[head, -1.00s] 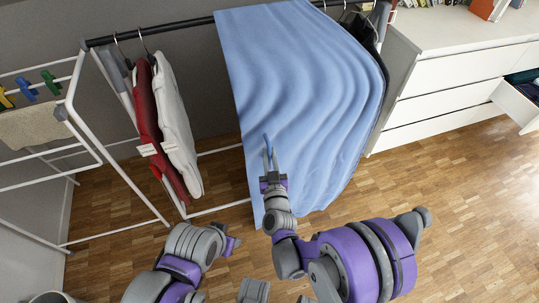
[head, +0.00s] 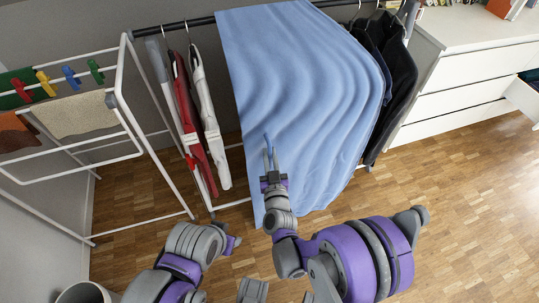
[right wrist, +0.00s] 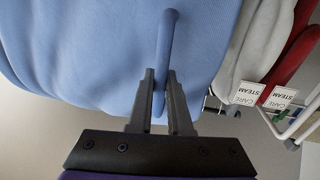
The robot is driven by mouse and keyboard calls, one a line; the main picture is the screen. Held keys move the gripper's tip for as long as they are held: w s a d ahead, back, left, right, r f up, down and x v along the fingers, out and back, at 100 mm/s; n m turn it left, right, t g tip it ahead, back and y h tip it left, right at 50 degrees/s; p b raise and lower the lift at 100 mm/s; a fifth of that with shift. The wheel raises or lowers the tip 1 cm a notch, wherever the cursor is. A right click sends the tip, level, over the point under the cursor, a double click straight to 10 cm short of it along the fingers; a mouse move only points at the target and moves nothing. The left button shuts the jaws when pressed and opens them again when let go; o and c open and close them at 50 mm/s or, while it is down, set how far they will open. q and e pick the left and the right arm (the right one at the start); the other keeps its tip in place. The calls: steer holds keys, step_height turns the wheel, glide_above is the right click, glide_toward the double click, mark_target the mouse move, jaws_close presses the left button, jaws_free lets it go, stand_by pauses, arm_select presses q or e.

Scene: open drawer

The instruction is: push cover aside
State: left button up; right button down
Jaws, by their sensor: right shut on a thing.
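The cover is a light blue cloth (head: 300,90) draped over the clothes rail in the head view, hanging in soft folds. It also fills much of the right wrist view (right wrist: 90,50). My right gripper (head: 269,160) is at the lower left part of the cloth. In the right wrist view its fingers (right wrist: 160,95) are shut on a narrow blue fold of the cover. Dark garments (head: 400,75) hang uncovered to the right of the cover. My left arm shows at the lower left, but its gripper fingers cannot be made out.
Red and white garments (head: 211,130) hang on the rail (head: 185,25) close to the cover's left side. A white drying rack (head: 150,140) with coloured pegs stands further left. A white drawer cabinet (head: 465,85) with an open drawer is at the right.

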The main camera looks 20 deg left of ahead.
steer(key=c, duration=0.8)
jaws_free()
steer(key=shift+c, duration=0.2)
steer(key=b+v, duration=0.1)
steer(key=v, duration=0.9)
steer(key=shift+s+d+b, duration=0.2)
steer(key=shift+s+b, duration=0.15)
